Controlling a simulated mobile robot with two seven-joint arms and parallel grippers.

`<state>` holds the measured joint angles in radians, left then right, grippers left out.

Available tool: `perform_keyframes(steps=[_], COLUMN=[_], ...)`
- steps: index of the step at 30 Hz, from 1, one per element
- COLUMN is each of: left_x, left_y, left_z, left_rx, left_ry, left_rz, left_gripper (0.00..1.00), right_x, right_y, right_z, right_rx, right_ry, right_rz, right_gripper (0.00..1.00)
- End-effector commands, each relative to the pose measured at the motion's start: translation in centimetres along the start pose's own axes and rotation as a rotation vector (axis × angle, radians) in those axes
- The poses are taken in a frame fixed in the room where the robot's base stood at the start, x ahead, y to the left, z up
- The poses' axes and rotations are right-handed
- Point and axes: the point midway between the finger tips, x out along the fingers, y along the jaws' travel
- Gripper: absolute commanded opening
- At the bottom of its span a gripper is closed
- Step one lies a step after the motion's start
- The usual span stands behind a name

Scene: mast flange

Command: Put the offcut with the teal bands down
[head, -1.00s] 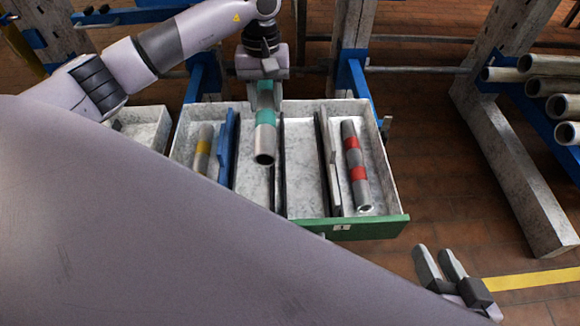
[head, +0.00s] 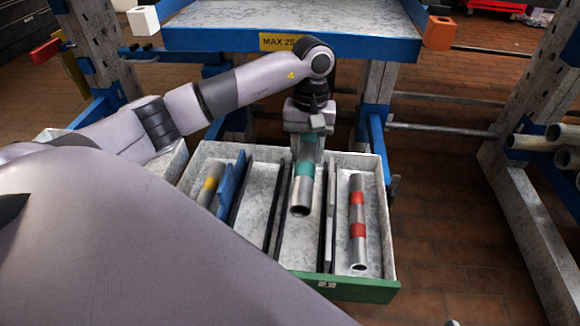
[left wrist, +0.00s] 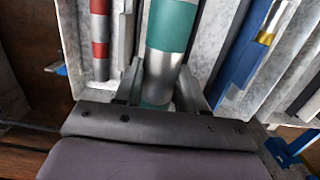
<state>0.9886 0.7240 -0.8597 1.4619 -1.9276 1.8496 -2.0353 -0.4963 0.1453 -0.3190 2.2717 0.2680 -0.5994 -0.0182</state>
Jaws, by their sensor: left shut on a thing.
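The offcut with the teal bands (head: 301,192) is a grey metal tube. My left gripper (head: 306,150) is shut on it and holds it over the middle-right compartment of the drawer (head: 345,284). Its near open end faces the head camera. I cannot tell how far it is above the compartment floor. In the left wrist view the offcut (left wrist: 168,70) lies between the fingers of the left gripper (left wrist: 160,95), with teal bands above and below bare metal. My right gripper does not show clearly in any view.
An offcut with red bands (head: 357,225) lies in the right compartment, and one with a yellow band (head: 209,186) in the left. A blue divider (head: 232,187) and dark dividers (head: 276,208) separate the compartments. A blue-edged shelf (head: 370,48) hangs above; metal tubes (head: 565,135) sit at right.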

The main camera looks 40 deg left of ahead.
Motion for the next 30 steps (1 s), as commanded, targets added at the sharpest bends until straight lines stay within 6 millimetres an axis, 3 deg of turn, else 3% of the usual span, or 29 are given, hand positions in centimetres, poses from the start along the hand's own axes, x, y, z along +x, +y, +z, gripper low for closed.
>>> perform_keyframes(steps=[3, 7, 12, 16, 23, 30], left_x=[2.8, 6.4, 10.8, 12.9, 14.8, 18.9], left_y=[0.0, 0.0, 0.0, 0.0, 0.0, 0.0], left_z=[-0.2, -0.6, -1.2, -1.5, -1.7, -2.2], left_rx=[0.000, -0.001, -0.001, -0.001, -0.002, -0.001], left_ry=[-0.005, -0.006, -0.005, -0.003, -0.002, -0.002], left_rz=[-0.003, -0.002, -0.001, 0.000, 0.000, 0.001], left_gripper=[0.03, 0.03, 0.03, 0.03, 0.03, 0.03], right_x=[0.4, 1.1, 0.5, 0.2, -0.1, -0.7], right_y=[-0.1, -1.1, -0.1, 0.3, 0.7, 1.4], right_z=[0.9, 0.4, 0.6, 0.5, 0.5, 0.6], right_rx=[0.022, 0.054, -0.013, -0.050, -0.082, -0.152], right_ry=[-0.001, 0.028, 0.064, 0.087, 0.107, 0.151], right_rz=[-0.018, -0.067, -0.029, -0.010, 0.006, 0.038], right_gripper=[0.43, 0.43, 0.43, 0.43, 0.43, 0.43])
